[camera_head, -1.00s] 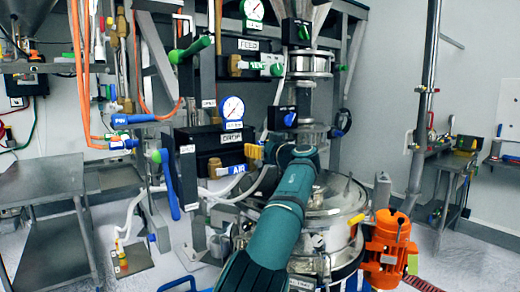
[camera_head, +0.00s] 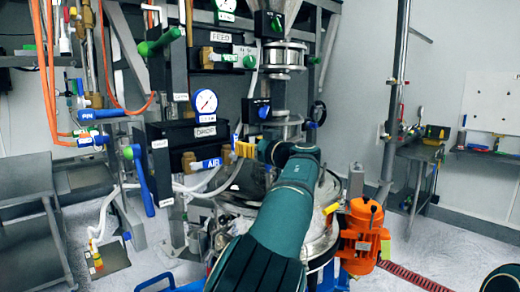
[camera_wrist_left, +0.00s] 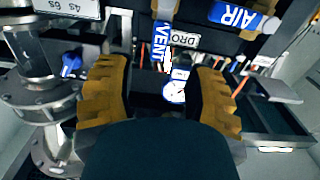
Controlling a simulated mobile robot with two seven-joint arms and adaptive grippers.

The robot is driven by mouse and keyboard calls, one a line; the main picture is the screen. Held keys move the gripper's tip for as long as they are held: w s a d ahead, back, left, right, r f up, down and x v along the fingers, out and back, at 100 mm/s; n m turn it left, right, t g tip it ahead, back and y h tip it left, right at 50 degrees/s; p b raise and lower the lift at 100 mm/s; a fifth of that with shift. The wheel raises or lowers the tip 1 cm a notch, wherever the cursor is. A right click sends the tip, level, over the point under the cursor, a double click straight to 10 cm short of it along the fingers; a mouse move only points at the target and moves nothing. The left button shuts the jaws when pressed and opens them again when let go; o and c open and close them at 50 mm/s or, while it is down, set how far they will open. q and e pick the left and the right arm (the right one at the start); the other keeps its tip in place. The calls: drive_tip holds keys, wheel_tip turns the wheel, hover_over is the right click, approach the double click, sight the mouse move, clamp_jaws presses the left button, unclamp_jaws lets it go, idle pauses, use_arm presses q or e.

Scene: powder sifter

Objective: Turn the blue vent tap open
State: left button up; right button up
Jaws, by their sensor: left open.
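The blue vent tap (camera_wrist_left: 160,42), marked VENT, shows in the left wrist view just beyond the gap between my fingertips. In the head view a small blue piece (camera_head: 237,137) beside my fingers may be part of it; the rest is hidden there. My left gripper (camera_head: 246,150) is open and empty in front of the panel, right of the blue AIR tap (camera_head: 208,164). Its yellow fingers (camera_wrist_left: 160,72) stand wide apart in the wrist view, with the tap between their lines and no clear contact. My right gripper is not in view.
The AIR tap also shows in the left wrist view (camera_wrist_left: 236,18), close to the vent tap. A gauge (camera_head: 205,102) sits above the AIR tap. A steel sifter lid (camera_head: 318,222) lies below my left arm, with an orange motor (camera_head: 362,238) to its right.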

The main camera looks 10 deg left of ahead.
use_arm(q)
drive_tip(key=shift+v, duration=2.1)
drive_tip(key=w+a+f+m+g+h, duration=0.1)
drive_tip(key=a+f+m+h, duration=0.15)
drive_tip(key=f, duration=0.85)
drive_tip(key=w+a+f+m+g+h, duration=0.15)
drive_tip(key=a+f, duration=0.25)
drive_tip(key=f, duration=0.7)
drive_tip(key=s+f+m+g+h, duration=0.2)
drive_tip(key=s+f+h, duration=0.15)
drive_tip(key=f, duration=0.75)
drive_tip(key=s+f+m+g+h, duration=0.1)
drive_tip(key=s+f+g+h, duration=0.3)
drive_tip(key=f, duration=0.7)
drive_tip(key=s+d+f+m+h, duration=0.1)
drive_tip(key=s+d+f+h, duration=0.1)
drive_tip(key=s+f, duration=0.6)
drive_tip(key=s+d+f+m+h, duration=0.1)
drive_tip(key=s+d+f+h, duration=0.1)
drive_tip(key=s+f, duration=0.6)
drive_tip(key=s+d+r+h, duration=0.1)
drive_tip(key=s+d, duration=0.4)
drive_tip(key=s, duration=1.2)
drive_tip(key=shift+s+r+g+h, duration=0.2)
drive_tip(key=shift+s+g+h, duration=0.2)
drive_tip(key=shift+h, duration=0.35)
